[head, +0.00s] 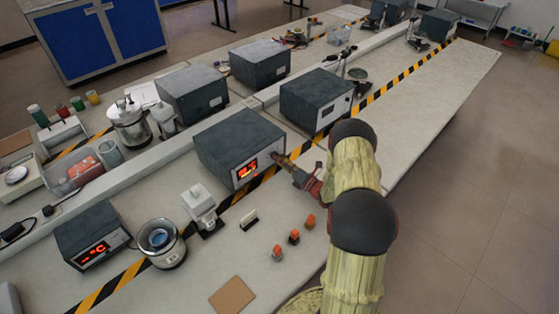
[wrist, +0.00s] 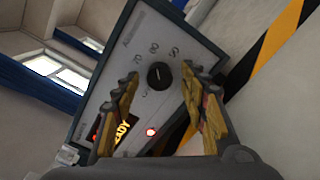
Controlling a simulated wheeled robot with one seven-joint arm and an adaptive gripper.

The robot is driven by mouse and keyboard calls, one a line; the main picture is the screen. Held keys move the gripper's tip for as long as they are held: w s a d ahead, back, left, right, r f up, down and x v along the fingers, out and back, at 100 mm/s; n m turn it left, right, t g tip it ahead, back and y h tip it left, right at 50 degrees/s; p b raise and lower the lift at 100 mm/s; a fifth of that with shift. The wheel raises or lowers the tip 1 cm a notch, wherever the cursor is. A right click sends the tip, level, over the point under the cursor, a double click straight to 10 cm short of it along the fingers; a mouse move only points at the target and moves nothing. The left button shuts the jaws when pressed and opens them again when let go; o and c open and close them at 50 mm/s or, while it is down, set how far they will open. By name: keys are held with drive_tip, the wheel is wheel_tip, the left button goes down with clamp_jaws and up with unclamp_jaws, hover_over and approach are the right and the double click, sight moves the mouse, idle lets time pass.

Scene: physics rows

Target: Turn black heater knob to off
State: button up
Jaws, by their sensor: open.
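The black heater knob (wrist: 159,76) is round, with a pale pointer line, on the light front panel of a dark heater box. In the wrist view it sits between and beyond my open gripper's fingertips (wrist: 162,82), with no contact that I can see. Printed numbers ring the knob. A lit orange display (wrist: 122,130) and a red lamp (wrist: 151,132) show below it. In the head view my gripper (head: 280,160) is at the right end of the front face of the heater box (head: 238,140), whose display glows orange. There the gripper hides the knob.
Similar dark boxes stand at the left front (head: 90,232) and behind to the right (head: 315,98). A white device (head: 200,205), a metal pot (head: 160,243) and small orange-topped items (head: 293,237) stand on the bench in front. Black-and-yellow tape runs along the bench. The right bench strip is clear.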

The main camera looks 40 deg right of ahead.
drive_tip(key=shift+c, duration=0.6)
clamp_jaws()
